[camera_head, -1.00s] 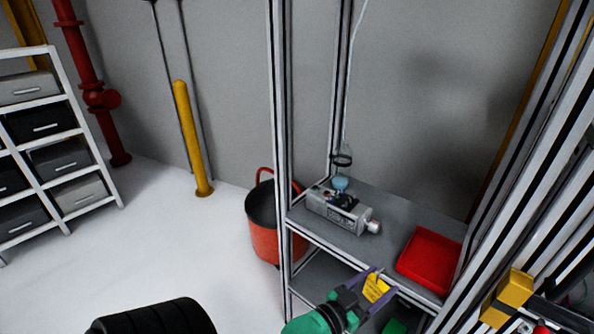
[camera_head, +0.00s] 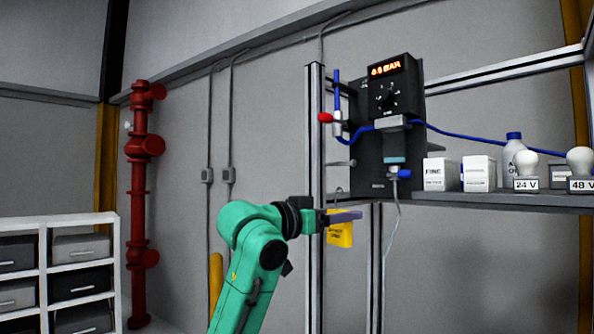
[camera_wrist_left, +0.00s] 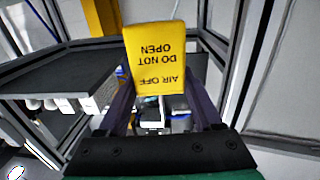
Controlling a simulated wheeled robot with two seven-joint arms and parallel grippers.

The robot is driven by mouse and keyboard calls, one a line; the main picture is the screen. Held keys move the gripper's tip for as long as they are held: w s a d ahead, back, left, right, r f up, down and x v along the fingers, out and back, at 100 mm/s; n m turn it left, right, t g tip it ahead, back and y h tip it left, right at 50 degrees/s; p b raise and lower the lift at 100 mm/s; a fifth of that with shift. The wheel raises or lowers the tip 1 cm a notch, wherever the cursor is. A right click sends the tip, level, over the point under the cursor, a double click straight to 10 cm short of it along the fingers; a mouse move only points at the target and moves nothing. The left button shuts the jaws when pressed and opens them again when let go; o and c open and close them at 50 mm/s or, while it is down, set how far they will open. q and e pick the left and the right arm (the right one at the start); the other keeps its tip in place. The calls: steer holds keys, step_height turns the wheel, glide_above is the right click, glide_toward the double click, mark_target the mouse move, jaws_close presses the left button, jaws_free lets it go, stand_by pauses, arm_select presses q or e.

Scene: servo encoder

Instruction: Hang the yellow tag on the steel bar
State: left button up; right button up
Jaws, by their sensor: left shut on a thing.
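The yellow tag (camera_head: 340,234) hangs from the fingers of my left gripper (camera_head: 350,216), which is shut on it. In the left wrist view the tag (camera_wrist_left: 155,60) fills the space ahead of the fingers, and its text, "AIR OFF DO NOT OPEN", reads upside down. A short thin grey bar (camera_head: 338,163) sticks out left of the dark panel, above the gripper; it looks like the steel bar. The tag is below it and apart from it. The tag's upper end is partly hidden by the fingers. My right gripper is not in view.
White boxes (camera_head: 440,174), a bottle and bulbs stand on the shelf (camera_head: 500,200) to the right. An upright rail (camera_head: 316,130) stands close behind my gripper. The space left of it is open.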

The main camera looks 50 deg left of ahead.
arm_select(q)
steer(key=s+a+r+n+y+p, duration=0.15)
steer(key=s+a+r, duration=0.25)
steer(key=s+r, duration=0.5)
steer(key=w+p, duration=0.6)
steer(key=w, duration=0.9)
steer(key=shift+d+f, duration=0.15)
steer(key=shift+f, duration=0.1)
steer(key=shift+w+p, duration=0.55)
steer(key=shift+w, duration=0.35)
steer(key=shift+s+f+m+b, duration=0.15)
steer(key=shift+f+m+b, duration=0.1)
steer(key=shift+f+b, duration=0.35)
steer(key=shift+c, duration=0.7)
steer(key=shift+f, duration=0.25)
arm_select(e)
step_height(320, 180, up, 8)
arm_select(q)
steer(key=o, duration=1.6)
steer(key=shift+c, duration=0.2)
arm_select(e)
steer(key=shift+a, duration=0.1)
